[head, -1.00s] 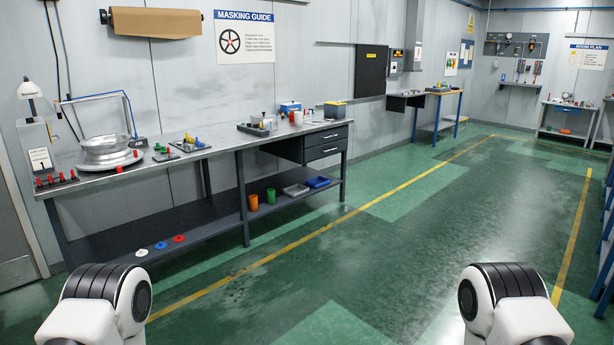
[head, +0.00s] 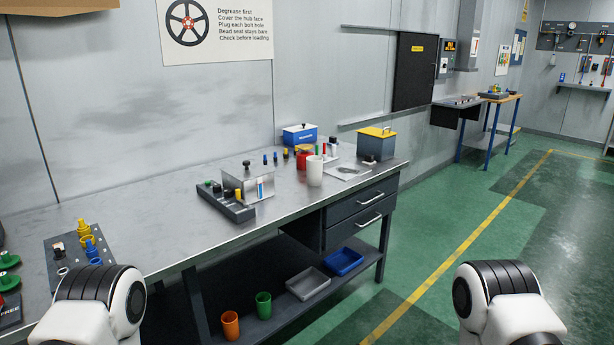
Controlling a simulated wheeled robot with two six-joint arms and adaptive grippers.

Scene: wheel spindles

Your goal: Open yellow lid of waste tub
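The waste tub (head: 377,149) is a dark grey box at the far right end of the workbench top. Its yellow lid (head: 376,132) lies on top and looks shut, with a small handle on it. The tub is well beyond my arms. Only my white and black arm links show at the bottom left and bottom right. Neither of my grippers is in view.
The workbench (head: 300,215) holds a dark tray (head: 228,202), a white cup (head: 315,170), a red container (head: 303,158) and a blue box (head: 300,135). Two drawers (head: 358,212) are under the tub's end. The green floor (head: 450,270) to the right is clear.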

